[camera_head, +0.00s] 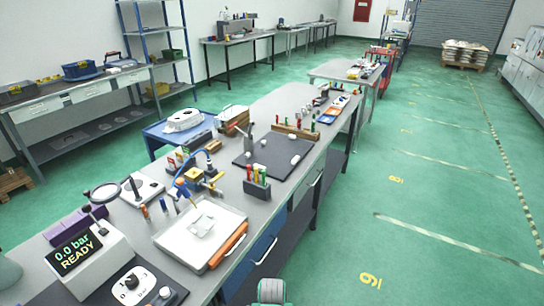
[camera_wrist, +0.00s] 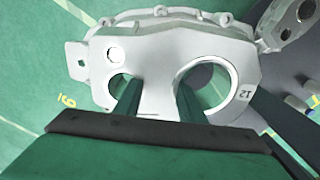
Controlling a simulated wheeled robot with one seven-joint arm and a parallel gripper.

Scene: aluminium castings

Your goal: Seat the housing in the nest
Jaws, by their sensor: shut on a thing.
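The housing (camera_wrist: 150,75) is a pale grey metal casting with two large round bores, a smaller hole, side lugs and an upside-down "12" mark. It fills the upper middle of the wrist view. My gripper (camera_wrist: 160,104) is shut on the web between the two bores, with one dark green finger showing in each bore. Green floor with a yellow marking shows beyond the housing. I cannot clearly make out the held housing in the head view.
A tester reading "0.0 bar READY" (camera_head: 80,255) stands beside that pad. A white tray (camera_head: 172,240) with a clear bag, a screwdriver block (camera_head: 257,188) and a dark mat (camera_head: 248,158) are on the bench. Another white casting (camera_head: 184,119) sits on a blue cart. The right-hand floor is clear.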

